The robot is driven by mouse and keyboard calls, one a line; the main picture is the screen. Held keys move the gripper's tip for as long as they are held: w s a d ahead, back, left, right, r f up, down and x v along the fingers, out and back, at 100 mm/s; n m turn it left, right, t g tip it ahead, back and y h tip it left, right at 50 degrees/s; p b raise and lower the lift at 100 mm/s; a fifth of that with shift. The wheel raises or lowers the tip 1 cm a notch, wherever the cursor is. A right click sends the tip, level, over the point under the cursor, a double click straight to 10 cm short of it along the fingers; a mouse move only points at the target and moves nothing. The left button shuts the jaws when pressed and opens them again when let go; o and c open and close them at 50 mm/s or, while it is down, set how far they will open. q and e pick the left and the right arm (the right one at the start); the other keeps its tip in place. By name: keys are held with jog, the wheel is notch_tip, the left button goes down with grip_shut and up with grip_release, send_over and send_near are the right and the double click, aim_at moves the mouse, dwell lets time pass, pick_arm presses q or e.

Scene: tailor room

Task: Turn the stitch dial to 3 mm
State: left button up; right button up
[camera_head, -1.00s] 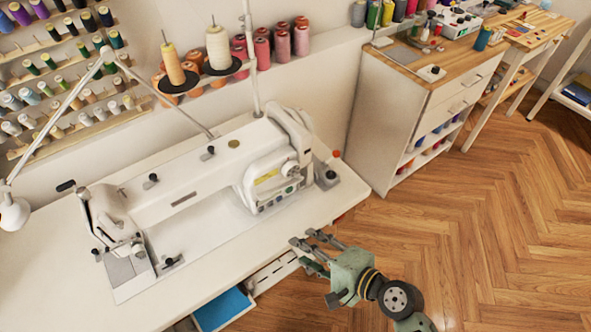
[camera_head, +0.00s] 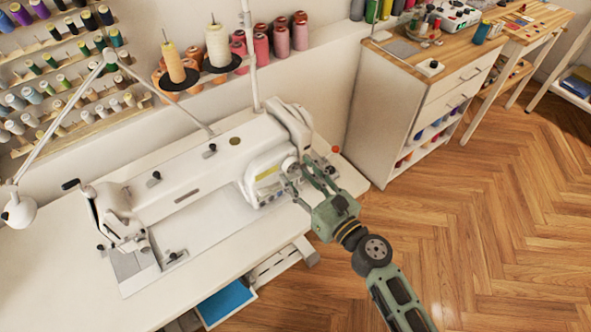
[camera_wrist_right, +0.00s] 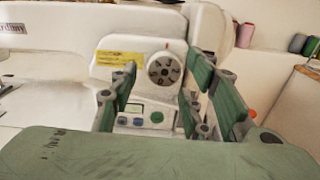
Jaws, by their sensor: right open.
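The white sewing machine (camera_head: 190,180) stands on the white sewing table (camera_head: 60,260). My right gripper (camera_head: 298,178) is open in front of the dial. In the right wrist view its green fingers (camera_wrist_right: 157,92) stand on either side of the dial's lower part, with the dial showing between them. I cannot tell whether they touch it. In the head view the gripper partly hides the dial. My left gripper is out of view.
A yellow label (camera_wrist_right: 118,58) and a small button panel (camera_wrist_right: 140,117) sit near the dial. Thread cones (camera_head: 218,45) stand on the stand behind the machine. A blue drawer (camera_head: 226,303) is open below the table. A white cabinet (camera_head: 400,110) stands at right; the wooden floor is free.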

jog(key=shift+x, duration=0.8)
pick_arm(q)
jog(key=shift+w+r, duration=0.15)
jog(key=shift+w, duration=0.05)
pick_arm(e)
jog(key=shift+a, duration=0.1)
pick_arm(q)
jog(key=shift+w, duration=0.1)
pick_arm(e)
jog(key=shift+c, duration=0.5)
jog(key=c, duration=0.9)
jog(key=shift+f+n+b, duration=0.25)
jog(key=shift+n+b, duration=0.3)
jog(key=shift+n, duration=0.35)
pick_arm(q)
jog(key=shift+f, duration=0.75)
pick_arm(e)
jog(key=shift+r+n, duration=0.1)
jog(key=shift+n, duration=0.6)
